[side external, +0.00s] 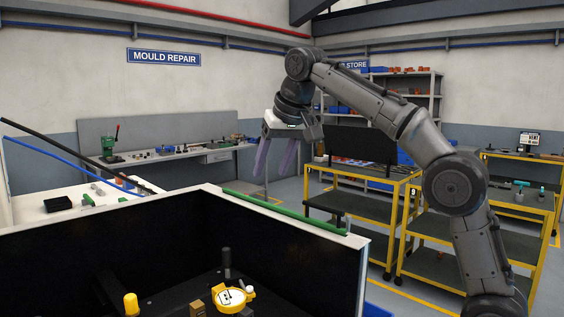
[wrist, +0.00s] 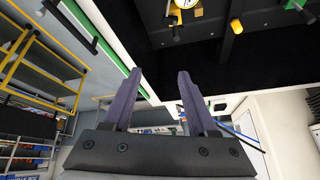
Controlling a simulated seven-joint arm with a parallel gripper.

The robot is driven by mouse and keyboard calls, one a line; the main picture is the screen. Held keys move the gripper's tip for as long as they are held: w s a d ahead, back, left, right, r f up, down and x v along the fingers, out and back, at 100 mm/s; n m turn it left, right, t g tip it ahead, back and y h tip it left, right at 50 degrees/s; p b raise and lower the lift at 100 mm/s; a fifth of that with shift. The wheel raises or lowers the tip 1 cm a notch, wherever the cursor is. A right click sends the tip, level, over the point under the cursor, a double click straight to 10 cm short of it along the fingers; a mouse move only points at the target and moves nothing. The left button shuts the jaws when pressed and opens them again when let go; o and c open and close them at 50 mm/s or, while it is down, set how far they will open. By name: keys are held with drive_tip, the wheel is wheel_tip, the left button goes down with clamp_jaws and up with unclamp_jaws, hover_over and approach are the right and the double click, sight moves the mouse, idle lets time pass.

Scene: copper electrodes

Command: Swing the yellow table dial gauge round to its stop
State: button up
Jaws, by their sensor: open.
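The yellow dial gauge (side external: 232,298) with a white face sits low inside the dark-walled tank, near the bottom of the side view. In the wrist view the gauge (wrist: 186,3) is cut off by the top edge. My gripper (side external: 273,172) hangs above and behind the tank's far wall, fingers pointing down. Its two purple-grey fingers (wrist: 156,92) are apart with nothing between them. The gripper is well clear of the gauge. How the gauge is mounted is partly hidden.
The tank wall (side external: 215,192) has a white rim with a green strip (side external: 285,212). A yellow-topped post (side external: 131,304), a dark post (side external: 227,262) and a brass block (side external: 197,308) stand near the gauge. Yellow-framed carts (side external: 365,175) stand behind my arm.

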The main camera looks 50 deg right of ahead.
drive_tip(key=shift+s+d+r, duration=0.1)
drive_tip(key=shift+s+r, duration=0.15)
drive_tip(key=shift+s, duration=0.35)
drive_tip(key=shift+s+d+r, duration=0.1)
drive_tip(key=shift+s+r, duration=0.15)
drive_tip(key=shift+s, duration=0.35)
drive_tip(key=c, duration=0.7)
drive_tip(key=shift+n, duration=0.4)
clamp_jaws()
drive_tip(key=w+a+f+n+g+y, duration=0.1)
drive_tip(key=w+a+f+n+y, duration=0.1)
drive_tip(key=w+a+f+n, duration=0.45)
drive_tip(key=w+a+f+n+g+y, duration=0.1)
drive_tip(key=w+a+f+n+y, duration=0.1)
drive_tip(key=w+a+f+n, duration=0.45)
wheel_tip(320, 180, down, 19)
drive_tip(key=d+g, duration=0.1)
drive_tip(key=d, duration=0.1)
drive_tip(key=shift+s+d+n+g, duration=0.15)
drive_tip(key=shift+s+n+g, duration=0.15)
drive_tip(key=shift+n, duration=0.1)
